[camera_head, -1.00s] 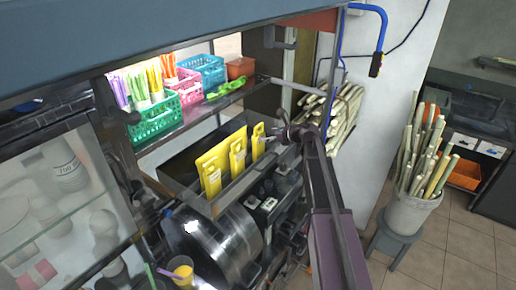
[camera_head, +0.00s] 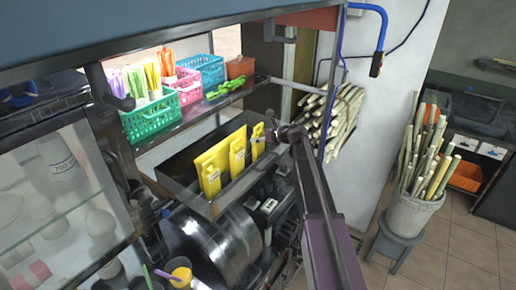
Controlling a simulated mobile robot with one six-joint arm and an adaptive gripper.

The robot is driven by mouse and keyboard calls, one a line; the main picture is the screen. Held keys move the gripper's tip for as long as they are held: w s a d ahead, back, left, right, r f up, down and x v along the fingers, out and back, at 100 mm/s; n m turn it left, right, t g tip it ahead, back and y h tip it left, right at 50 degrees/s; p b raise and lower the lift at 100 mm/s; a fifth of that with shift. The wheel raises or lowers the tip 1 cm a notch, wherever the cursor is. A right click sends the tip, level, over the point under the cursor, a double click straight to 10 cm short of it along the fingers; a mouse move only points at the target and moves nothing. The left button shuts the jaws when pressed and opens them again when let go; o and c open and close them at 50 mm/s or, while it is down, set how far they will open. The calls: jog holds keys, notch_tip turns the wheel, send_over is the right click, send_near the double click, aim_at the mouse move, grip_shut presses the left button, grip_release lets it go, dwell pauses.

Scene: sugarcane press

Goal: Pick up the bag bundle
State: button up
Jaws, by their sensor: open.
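Several flat yellow bags stand upright in a dark open tray (camera_head: 172,172): a wide one (camera_head: 211,167) at the left, a narrower one (camera_head: 237,155) in the middle and a small one (camera_head: 257,141) at the right. I take these to be the bag bundles; which one the task means I cannot tell. My gripper (camera_head: 271,124) is at the far end of my arm, close to the right of the small yellow bag. It is open and small in view. Whether it touches the bag cannot be told.
A shelf (camera_head: 190,121) above the tray holds green (camera_head: 152,117), pink (camera_head: 186,84) and blue baskets (camera_head: 208,68). A shiny metal drum (camera_head: 229,242) and a yellow cup (camera_head: 181,272) are below.

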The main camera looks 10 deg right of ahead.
jog(key=c, duration=0.8)
jog(key=shift+o, duration=0.2)
jog(key=shift+r, duration=0.2)
notch_tip(320, 180, up, 11)
jog(key=p, duration=1.1)
jog(key=shift+r+p, duration=0.15)
jog(key=shift+p, duration=0.2)
jog(key=s+d, duration=1.2)
jog(key=shift+s+d+r, duration=0.15)
jog(key=shift+s+d, duration=0.2)
